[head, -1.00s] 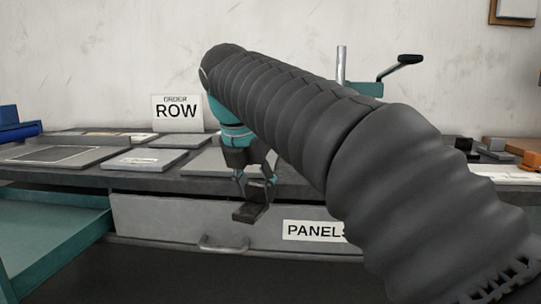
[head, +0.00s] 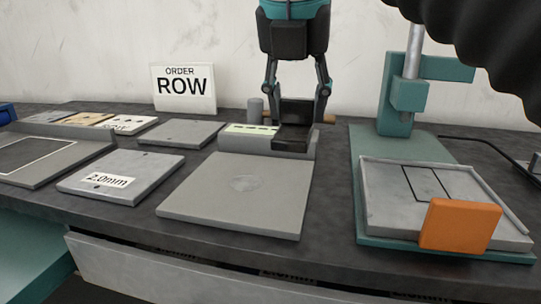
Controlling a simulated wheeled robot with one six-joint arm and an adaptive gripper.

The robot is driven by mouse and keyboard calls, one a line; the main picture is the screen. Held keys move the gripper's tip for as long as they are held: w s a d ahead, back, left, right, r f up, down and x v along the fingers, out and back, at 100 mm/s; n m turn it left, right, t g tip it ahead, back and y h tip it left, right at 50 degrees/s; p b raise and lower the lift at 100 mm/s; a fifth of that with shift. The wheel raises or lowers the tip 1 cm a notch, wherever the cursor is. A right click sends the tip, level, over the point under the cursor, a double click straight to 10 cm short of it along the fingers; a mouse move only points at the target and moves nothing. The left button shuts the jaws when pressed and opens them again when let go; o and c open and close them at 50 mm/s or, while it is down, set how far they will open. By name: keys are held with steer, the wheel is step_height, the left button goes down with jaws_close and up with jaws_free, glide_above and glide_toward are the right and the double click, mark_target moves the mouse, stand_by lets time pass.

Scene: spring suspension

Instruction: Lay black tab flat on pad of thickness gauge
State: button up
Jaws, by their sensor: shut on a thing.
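My gripper (head: 296,106) points down near the top middle of the head view. It is shut on the black tab (head: 292,139), a dark piece between its fingertips with a flat lower part. The tab appears in front of or over a low grey block (head: 228,141) with a pale green strip. I cannot tell whether they touch. To the right stands what looks like the thickness gauge, a teal stand (head: 402,145) with a metal post. Its grey pad (head: 390,205) carries a black rectangular outline. The tab is left of this stand, apart from it.
An orange block (head: 459,225) stands at the pad's front edge. A bare grey plate (head: 205,196) lies at the bench's middle front. A "2.0mm" plate (head: 140,172), other flat plates and an "ORDER ROW" sign (head: 184,108) are at left. My dark arm covers the upper right corner.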

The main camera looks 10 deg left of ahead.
steer(key=w+a+f, duration=0.4)
steer(key=w+a, duration=0.1)
steer(key=w+a+f, duration=0.2)
steer(key=a+f, duration=0.1)
steer(key=shift+w+a, duration=0.25)
steer(key=shift+w, duration=0.05)
steer(key=shift+f+b, duration=0.85)
steer(key=shift+f, duration=1.05)
steer(key=shift+f, duration=0.15)
steer(key=o, duration=1.2)
steer(key=shift+o, duration=0.2)
steer(key=shift+s+r, duration=0.15)
steer(key=shift+r, duration=0.4)
steer(key=p+v, duration=0.1)
steer(key=v, duration=1)
steer(key=shift+p, duration=0.35)
steer(key=shift+r, duration=0.1)
